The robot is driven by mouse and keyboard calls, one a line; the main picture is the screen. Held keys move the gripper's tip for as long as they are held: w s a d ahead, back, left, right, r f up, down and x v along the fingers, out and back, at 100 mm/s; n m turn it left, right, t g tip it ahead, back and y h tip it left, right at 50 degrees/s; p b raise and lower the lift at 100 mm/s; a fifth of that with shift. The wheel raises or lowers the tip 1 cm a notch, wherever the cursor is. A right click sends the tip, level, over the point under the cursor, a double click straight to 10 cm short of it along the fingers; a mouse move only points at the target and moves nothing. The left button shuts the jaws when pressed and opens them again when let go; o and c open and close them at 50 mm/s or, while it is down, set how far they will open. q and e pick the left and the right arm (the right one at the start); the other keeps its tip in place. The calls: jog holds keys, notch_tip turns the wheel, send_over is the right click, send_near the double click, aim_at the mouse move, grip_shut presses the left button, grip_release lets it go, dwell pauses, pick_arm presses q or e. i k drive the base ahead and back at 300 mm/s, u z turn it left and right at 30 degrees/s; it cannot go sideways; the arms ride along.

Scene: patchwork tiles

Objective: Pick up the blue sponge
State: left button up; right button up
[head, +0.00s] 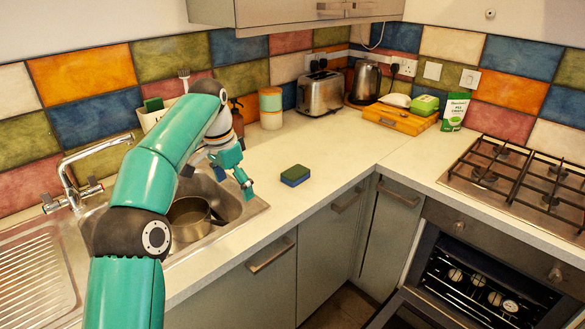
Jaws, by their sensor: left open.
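The blue sponge (295,176) lies flat on the pale countertop, right of the sink. Its top is green and its lower side is blue. My left gripper (247,189) is open and empty over the right edge of the sink, to the left of the sponge and apart from it. My right gripper is not in view.
The sink (255,205) holds a metal pot (188,222). A toaster (321,93), a canister (271,109), a kettle (365,82) and a wooden box (399,118) stand along the back wall. A gas hob (520,180) is at right. The oven door (420,312) is open. Counter around the sponge is clear.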

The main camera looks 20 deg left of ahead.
aim_at(294, 177)
jog(key=i, duration=1.05)
jog(key=z, duration=0.1)
